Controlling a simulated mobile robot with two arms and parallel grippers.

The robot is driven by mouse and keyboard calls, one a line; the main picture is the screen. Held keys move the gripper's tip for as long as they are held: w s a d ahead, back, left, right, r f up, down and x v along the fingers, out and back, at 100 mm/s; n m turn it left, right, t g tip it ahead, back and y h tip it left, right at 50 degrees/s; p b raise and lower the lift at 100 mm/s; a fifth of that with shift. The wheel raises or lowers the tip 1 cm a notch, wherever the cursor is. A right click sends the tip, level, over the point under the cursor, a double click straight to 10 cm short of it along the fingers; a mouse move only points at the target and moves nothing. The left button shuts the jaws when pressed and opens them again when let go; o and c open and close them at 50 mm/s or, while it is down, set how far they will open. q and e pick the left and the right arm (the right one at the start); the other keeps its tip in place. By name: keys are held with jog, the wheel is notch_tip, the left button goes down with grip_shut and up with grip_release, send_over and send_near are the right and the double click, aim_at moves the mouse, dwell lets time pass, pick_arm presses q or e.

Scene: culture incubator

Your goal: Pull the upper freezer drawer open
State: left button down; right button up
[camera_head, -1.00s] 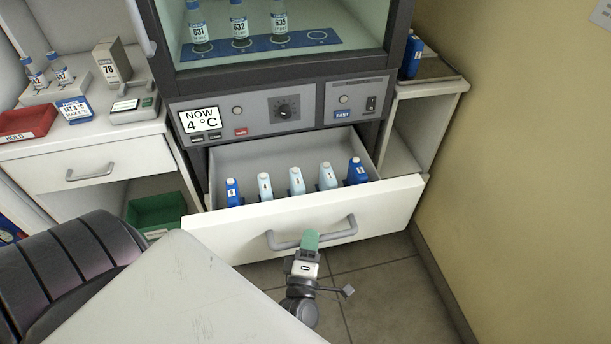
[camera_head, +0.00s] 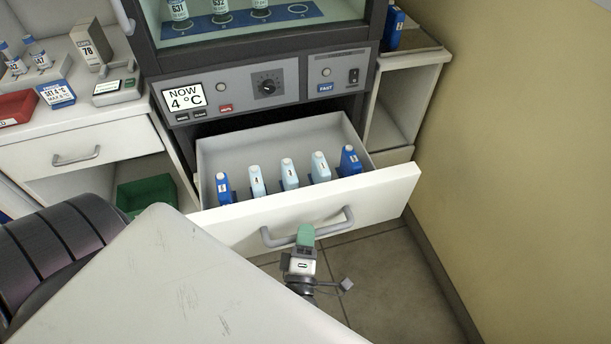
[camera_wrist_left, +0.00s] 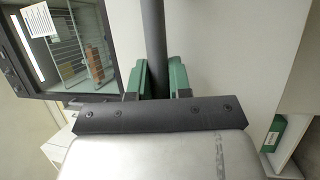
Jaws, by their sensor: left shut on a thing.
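The white upper freezer drawer (camera_head: 385,201) under the incubator's control panel is pulled well out, with its grey inner walls showing. Several bottles, dark blue (camera_head: 223,188) and pale blue (camera_head: 289,173), stand in a row along its front. My left gripper (camera_head: 305,237) is shut on the drawer's grey bar handle (camera_head: 340,222), its green fingers around the bar. In the left wrist view, the green fingers (camera_wrist_left: 157,80) close on both sides of the grey bar (camera_wrist_left: 154,40). My right gripper is not in view.
The control panel (camera_head: 240,92) and the glass-fronted chamber are above the drawer. A side cabinet (camera_head: 90,155) with a green bin (camera_head: 146,193) stands left. An open shelf unit (camera_head: 405,100) and a yellow wall (camera_head: 500,130) are right. Tiled floor (camera_head: 385,265) lies in front.

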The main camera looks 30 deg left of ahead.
pick_arm(q)
jog(key=c, duration=1.1)
grip_release()
jog(key=shift+o, duration=0.2)
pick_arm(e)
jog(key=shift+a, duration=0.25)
pick_arm(q)
jog(key=shift+s, duration=0.1)
jog(key=b+v, duration=0.1)
jog(key=v, duration=0.9)
jog(key=shift+s+d, duration=0.2)
jog(key=shift+s, duration=0.1)
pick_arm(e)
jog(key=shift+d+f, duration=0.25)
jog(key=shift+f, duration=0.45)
pick_arm(q)
jog(key=shift+f, duration=0.15)
